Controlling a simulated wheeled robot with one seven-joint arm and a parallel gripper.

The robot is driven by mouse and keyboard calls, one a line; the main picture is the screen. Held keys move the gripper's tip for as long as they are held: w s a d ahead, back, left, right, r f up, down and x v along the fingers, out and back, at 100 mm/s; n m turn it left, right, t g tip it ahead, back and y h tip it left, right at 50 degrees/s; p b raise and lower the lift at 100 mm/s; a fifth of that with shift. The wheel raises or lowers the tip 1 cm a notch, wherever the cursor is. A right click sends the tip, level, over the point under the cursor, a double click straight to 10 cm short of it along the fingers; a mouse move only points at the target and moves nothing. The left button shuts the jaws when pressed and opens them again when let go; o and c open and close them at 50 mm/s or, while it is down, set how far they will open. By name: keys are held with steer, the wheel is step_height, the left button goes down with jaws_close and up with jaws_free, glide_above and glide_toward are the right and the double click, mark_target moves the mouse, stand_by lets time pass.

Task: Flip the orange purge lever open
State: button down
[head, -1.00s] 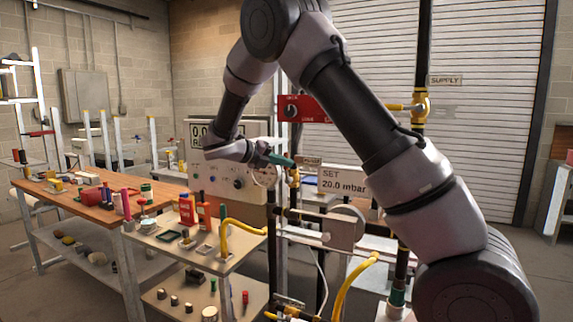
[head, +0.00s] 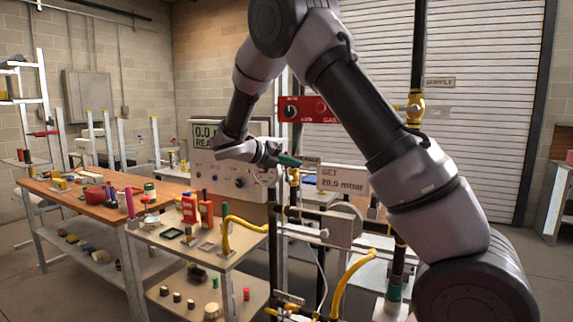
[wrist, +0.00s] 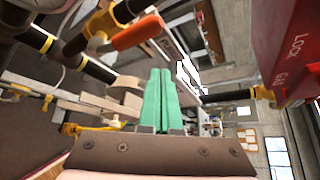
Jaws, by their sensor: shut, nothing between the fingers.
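The orange purge lever (wrist: 137,32) shows at the upper left of the wrist view, attached to a yellow brass valve (wrist: 100,25) on black pipe. My gripper (wrist: 160,75) has green fingers pressed together with nothing between them. The lever lies above and left of the fingertips in that view, apart from them in the picture. In the head view my gripper (head: 298,163) points right, close to the small valve (head: 294,177) below the red box. The lever itself is too small there to make out clearly.
The red gas lock box (head: 310,108) hangs above my gripper and fills the right of the wrist view (wrist: 290,50). A "SET 20.0 mbar" sign (head: 343,180) stands just right. A yellow hose (head: 245,226) and a cart with bottles (head: 190,209) are to the left.

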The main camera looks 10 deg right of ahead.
steer(key=s+a, duration=0.3)
steer(key=a, duration=0.6)
steer(key=shift+s, duration=0.3)
steer(key=shift+a, duration=0.1)
steer(key=s+d+r+m+g+y, duration=0.2)
steer(key=s+d+m+y, duration=0.2)
steer(key=s+d+m, duration=0.3)
steer(key=s+d+r+m+g+y, duration=0.25)
steer(key=s+d+m+y, duration=0.2)
steer(key=d+m, duration=0.5)
steer(key=s+r+m+t+y, duration=0.2)
steer(key=s+m+y, duration=0.1)
steer(key=s+m, duration=0.5)
steer(key=s+r+m+t+y, duration=0.3)
steer(key=s+m, duration=0.5)
steer(key=m, duration=0.6)
steer(key=shift+s+d+r+t, duration=0.15)
steer(key=shift+s+d+t, duration=0.2)
steer(key=shift+d, duration=0.1)
